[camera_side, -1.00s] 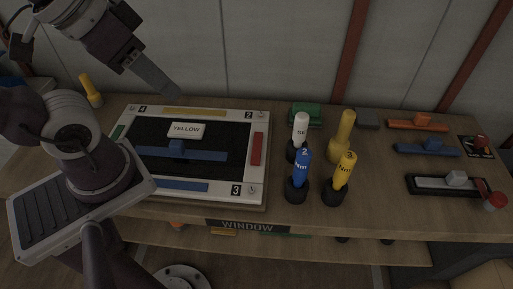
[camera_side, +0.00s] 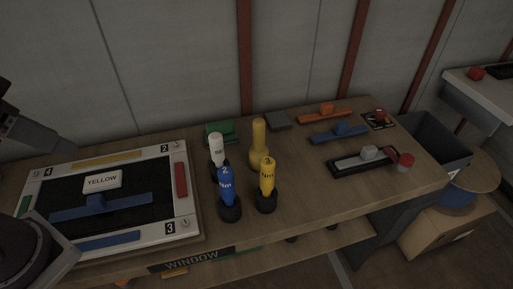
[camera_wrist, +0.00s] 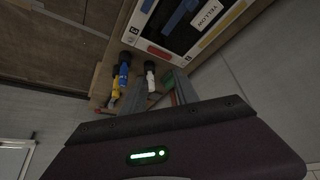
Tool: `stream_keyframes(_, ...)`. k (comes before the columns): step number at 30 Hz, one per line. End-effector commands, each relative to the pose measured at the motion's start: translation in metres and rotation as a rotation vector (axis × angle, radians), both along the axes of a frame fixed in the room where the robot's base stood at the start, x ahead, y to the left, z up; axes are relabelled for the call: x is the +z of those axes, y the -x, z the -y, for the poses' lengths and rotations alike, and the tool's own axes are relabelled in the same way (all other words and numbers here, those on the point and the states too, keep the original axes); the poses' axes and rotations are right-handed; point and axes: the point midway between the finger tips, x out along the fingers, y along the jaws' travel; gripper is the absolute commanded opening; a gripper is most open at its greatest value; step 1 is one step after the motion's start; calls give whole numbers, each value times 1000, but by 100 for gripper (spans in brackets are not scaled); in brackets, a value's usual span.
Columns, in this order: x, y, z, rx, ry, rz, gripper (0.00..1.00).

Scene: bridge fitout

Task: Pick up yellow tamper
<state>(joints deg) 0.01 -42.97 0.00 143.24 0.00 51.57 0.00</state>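A plain all-yellow upright tool (camera_side: 258,146), matching the yellow tamper, stands on the bench behind a yellow driver marked 3 Nm (camera_side: 267,178). A blue driver marked 2 Nm (camera_side: 226,187) and a white driver (camera_side: 217,150) stand to their left. In the wrist view the blue driver (camera_wrist: 123,75), the white driver (camera_wrist: 150,72) and yellow shapes (camera_wrist: 115,88) show beyond my fingers; the yellow shapes are partly hidden, so I cannot separate them clearly.
A white-framed board (camera_side: 191,222) with coloured bars and a YELLOW card (camera_side: 102,182) lies at left. A green block (camera_side: 220,130), orange bar (camera_side: 324,115), blue bar (camera_side: 338,133) and black tray (camera_side: 350,167) lie around the tools. A grey bin (camera_side: 440,145) stands right of the bench.

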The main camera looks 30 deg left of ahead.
Motion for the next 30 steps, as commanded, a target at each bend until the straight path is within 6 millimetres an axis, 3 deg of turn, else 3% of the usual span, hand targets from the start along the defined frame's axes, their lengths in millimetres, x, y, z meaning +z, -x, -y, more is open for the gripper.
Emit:
stream_keyframes(11, 0, 0, 0, 0, 0, 0, 36)
stream_keyframes(15, 0, 0, 0, 0, 0, 0, 54)
stream_keyframes(23, 1, -1, 0, 0, 0, -1, 54)
stream_keyframes(26, 12, -20, 3, -3, 13, -23, 54)
stream_keyframes(29, 30, -74, 13, -6, 37, -77, 54)
stream_keyframes(30, 34, -102, 19, -6, 47, -103, 54)
